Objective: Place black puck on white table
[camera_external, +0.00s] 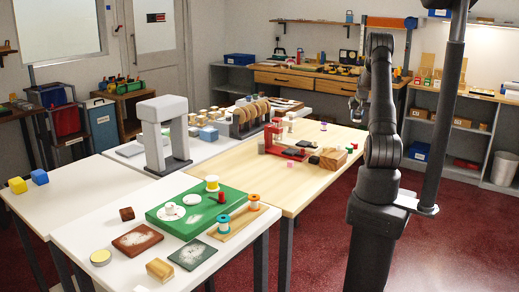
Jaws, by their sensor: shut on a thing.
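My gripper (356,108) is small in the view, above the far right part of the light wood table, left of my arm. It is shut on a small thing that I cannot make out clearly. A small flat dark piece (314,159) lies on the wood table beside a wooden block; I cannot tell whether it is the black puck. White tabletops stand to the left: a near one (92,228) with a green board, one at the far left (85,186), and one behind with a grey arch.
The green board (160,222) holds white dishes and a red piece. A grey arch (163,135) stands tall behind it. The wood table (285,200) carries a red stand (285,146) and a wooden block (333,158). Yellow and blue cubes sit far left.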

